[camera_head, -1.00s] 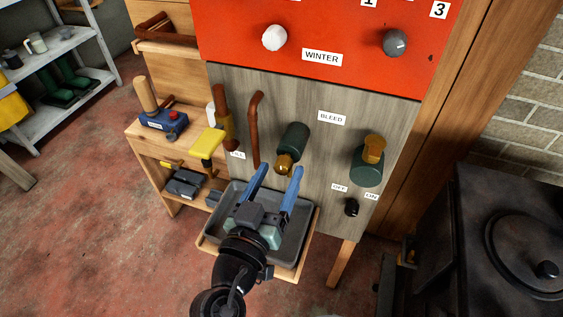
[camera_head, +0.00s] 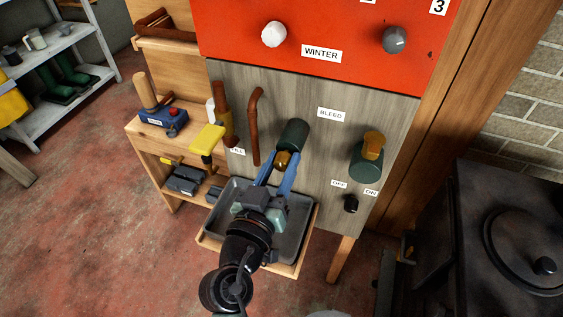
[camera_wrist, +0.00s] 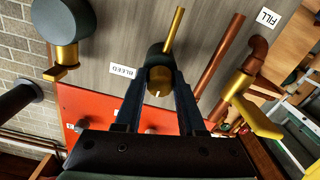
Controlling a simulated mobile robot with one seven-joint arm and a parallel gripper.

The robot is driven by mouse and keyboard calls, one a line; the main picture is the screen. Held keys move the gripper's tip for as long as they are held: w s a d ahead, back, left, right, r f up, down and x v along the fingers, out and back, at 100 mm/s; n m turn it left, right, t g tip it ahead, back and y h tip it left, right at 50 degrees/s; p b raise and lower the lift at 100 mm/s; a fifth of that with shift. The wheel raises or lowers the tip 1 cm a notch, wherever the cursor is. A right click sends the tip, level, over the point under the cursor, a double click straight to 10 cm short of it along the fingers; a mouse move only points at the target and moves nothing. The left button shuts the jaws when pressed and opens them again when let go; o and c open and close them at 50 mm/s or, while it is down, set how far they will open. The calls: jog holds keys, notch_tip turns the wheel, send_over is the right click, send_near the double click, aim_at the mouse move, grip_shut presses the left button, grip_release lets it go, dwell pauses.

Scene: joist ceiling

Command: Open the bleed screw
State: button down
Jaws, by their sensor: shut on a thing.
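The brass bleed screw (camera_head: 283,158) sits at the front end of a dark green cylinder (camera_head: 294,134) on the grey wood panel, below and left of the BLEED label (camera_head: 331,114). My gripper (camera_head: 277,170) has its two blue fingers shut around the screw, one on each side. In the wrist view, the round brass screw head (camera_wrist: 159,82) with a pale mark lies between the dark-looking fingertips (camera_wrist: 158,98). A thin brass tube (camera_wrist: 173,30) sticks out from the cylinder. The fingers partly hide the screw's sides in the head view.
A grey tray (camera_head: 228,196) lies below my gripper. A second green fitting with a brass top (camera_head: 367,157) and a black OFF/ON knob (camera_head: 351,204) are to the right. A yellow lever (camera_head: 207,138) and copper pipes (camera_head: 256,125) stand to the left.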

jog(key=shift+n, duration=0.3)
jog(key=n, duration=0.6)
jog(key=shift+p, duration=0.4)
jog(key=n+p, duration=0.1)
jog(key=n, duration=0.3)
jog(key=shift+n, duration=0.3)
jog(key=shift+n+p, duration=0.65)
jog(key=shift+n, duration=0.85)
jog(key=c, duration=0.5)
grip_release()
